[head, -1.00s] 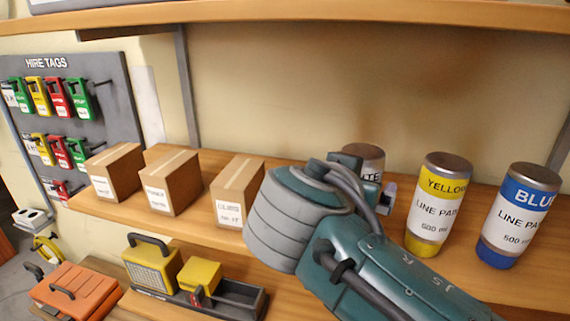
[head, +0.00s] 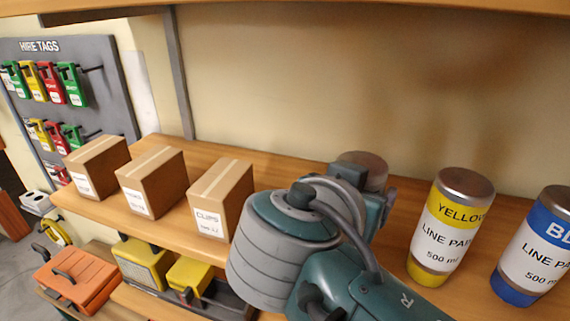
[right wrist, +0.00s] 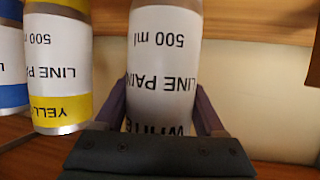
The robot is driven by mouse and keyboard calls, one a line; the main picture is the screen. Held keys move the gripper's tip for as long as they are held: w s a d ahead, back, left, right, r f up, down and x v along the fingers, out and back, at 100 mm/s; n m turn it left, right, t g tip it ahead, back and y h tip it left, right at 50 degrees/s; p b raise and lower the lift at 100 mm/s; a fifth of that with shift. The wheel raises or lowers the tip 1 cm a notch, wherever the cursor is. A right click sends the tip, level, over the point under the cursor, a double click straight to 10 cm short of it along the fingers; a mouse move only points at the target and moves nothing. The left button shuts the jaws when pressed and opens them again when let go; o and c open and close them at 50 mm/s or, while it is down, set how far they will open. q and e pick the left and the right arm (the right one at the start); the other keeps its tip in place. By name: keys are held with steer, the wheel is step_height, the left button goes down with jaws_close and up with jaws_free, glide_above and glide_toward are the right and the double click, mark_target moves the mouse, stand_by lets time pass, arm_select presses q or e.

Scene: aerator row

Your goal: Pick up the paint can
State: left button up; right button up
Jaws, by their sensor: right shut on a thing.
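The white line paint can (right wrist: 163,75) stands between the two fingers of my right gripper (right wrist: 163,110) in the right wrist view, and the gripper is shut on it. In the head view only the grey top of this can (head: 365,168) shows behind my right wrist, which hides the rest and the fingers. The yellow line paint can (head: 450,228) stands upright on the shelf to its right. The blue line paint can (head: 536,248) stands farther right, cut off by the picture edge. My left gripper is not in view.
Three cardboard boxes (head: 152,182) stand on the wooden shelf (head: 270,170) to the left. A tag board (head: 110,85) hangs on the left. Yellow tools (head: 143,262) and an orange case (head: 78,278) sit lower down. Another shelf (head: 400,18) runs overhead.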

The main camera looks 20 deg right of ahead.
jaws_close()
stand_by(0.3)
steer(key=shift+r, duration=0.1)
